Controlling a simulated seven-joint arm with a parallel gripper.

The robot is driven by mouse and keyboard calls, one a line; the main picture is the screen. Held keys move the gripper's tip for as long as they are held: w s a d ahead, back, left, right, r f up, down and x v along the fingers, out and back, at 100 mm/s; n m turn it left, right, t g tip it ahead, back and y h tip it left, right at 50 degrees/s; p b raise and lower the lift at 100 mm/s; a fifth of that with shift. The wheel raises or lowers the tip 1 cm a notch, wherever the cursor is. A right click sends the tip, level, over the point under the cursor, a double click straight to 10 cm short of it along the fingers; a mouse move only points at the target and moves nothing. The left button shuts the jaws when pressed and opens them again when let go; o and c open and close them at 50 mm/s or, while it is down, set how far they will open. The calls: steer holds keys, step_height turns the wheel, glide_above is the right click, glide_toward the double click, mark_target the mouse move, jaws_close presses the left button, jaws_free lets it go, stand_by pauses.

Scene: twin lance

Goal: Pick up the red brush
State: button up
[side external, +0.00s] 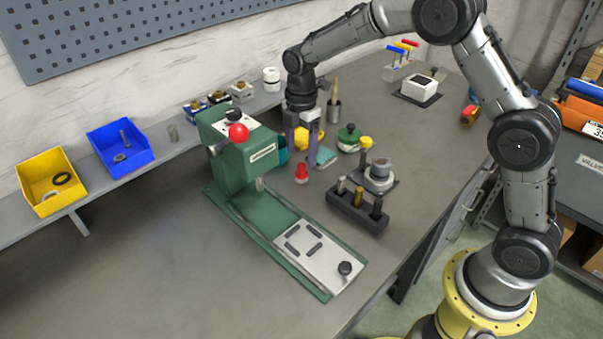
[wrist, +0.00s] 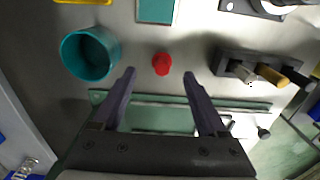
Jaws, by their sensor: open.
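The red brush (side external: 301,173) looks like a small red piece with a wider base and a narrower top, standing on the bench. In the wrist view, the red brush (wrist: 162,63) lies between and slightly beyond my two fingertips, with gaps on both sides. My gripper (side external: 302,158) points down above it, open and empty. In the wrist view, my gripper (wrist: 159,73) shows both purple-grey fingers spread apart. Bristles cannot be made out.
A green press (side external: 245,160) stands close left of my gripper. A dark rack with several pegs (side external: 350,212) stands to the right. A teal cup (wrist: 90,54) and a teal pad (wrist: 157,10) are nearby. Bare bench surrounds the red brush.

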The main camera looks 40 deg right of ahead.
mark_target(302, 165)
steer(key=shift+s+a+f, duration=0.1)
steer(key=shift+s+f, duration=0.05)
steer(key=shift+f, duration=2.5)
jaws_close()
